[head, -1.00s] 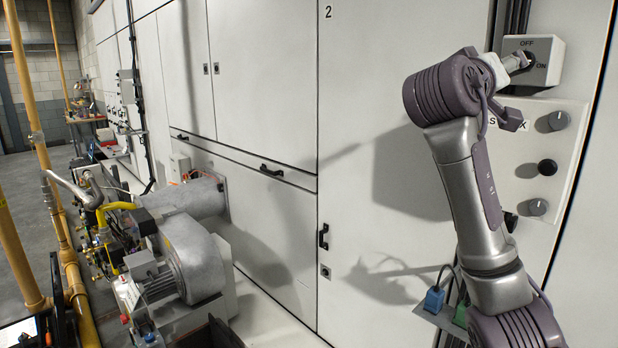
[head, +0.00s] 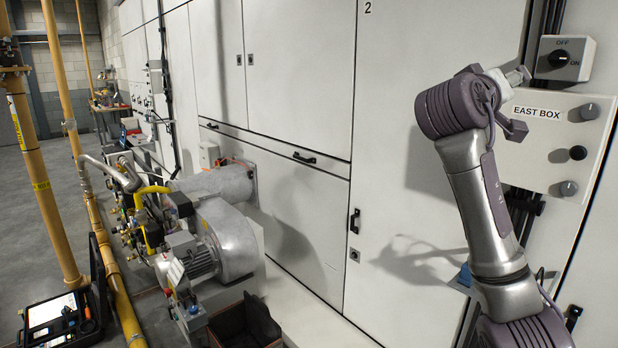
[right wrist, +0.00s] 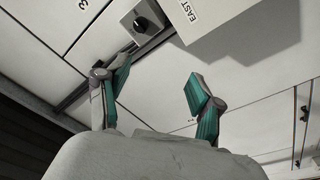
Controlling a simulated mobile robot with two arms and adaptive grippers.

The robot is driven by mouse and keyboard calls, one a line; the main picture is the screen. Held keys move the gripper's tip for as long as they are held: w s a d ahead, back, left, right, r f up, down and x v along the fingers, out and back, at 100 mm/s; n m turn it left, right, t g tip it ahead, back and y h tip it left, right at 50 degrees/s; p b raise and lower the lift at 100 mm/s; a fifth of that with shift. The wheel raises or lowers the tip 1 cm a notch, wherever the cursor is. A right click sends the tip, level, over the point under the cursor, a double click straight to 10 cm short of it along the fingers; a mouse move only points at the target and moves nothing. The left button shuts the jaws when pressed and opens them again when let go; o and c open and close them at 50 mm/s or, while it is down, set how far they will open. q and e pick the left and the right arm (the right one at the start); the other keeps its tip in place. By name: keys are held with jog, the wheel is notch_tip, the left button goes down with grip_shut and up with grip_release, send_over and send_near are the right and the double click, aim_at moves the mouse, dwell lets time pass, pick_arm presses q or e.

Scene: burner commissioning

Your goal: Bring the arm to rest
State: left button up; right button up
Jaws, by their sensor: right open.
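My right arm (head: 487,195) reaches up in front of the white cabinet wall, at the right of the head view. In the right wrist view my right gripper (right wrist: 160,77) is open, with its two teal-padded fingers apart and nothing between them. A grey OFF/ON switch box (head: 566,58) with a dark rotary knob is just right of the gripper end in the head view. It also shows beyond the left finger in the right wrist view (right wrist: 142,20). The gripper looks clear of the knob. My left gripper is not in view.
The EAST BOX panel (head: 540,170), with several knobs, projects from the wall beside my right wrist. A grey burner blower (head: 225,235) and yellow gas pipes (head: 60,150) stand to the left. An open black case (head: 60,315) and a dark bin (head: 245,325) are low down.

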jog(key=w+a+f+n+y, duration=0.1)
jog(key=w+f+n+y, duration=0.35)
jog(key=f, duration=1.05)
jog(key=w+a+f+n+y, duration=0.1)
jog(key=w+f, duration=0.6)
jog(key=f, duration=0.9)
jog(key=s+a+f+n+g+y, duration=0.1)
jog(key=s+f+y, duration=0.15)
jog(key=f, duration=0.95)
jog(key=s+a+f+n+g+y, duration=0.1)
jog(key=s+f+g, duration=0.15)
jog(key=f, duration=1.05)
jog(key=s+a+f+g+y, duration=0.1)
jog(key=s+a+f, duration=0.15)
jog(key=f, duration=0.95)
jog(key=s+a+f+g+y, duration=0.2)
jog(key=s+f+g+y, duration=0.15)
jog(key=s+f, duration=2.4)
jog(key=s+f+m+g, duration=0.1)
jog(key=s+f, duration=0.2)
jog(key=s, duration=0.8)
jog(key=s+f+m+g, duration=0.1)
jog(key=s+f, duration=0.2)
jog(key=s, duration=0.8)
jog(key=s+f+m+g, duration=0.1)
jog(key=s+f+g, duration=0.1)
jog(key=s, duration=0.9)
jog(key=shift+s+a+f, duration=0.25)
jog(key=shift+a+f, duration=0.15)
jog(key=shift+f, duration=0.35)
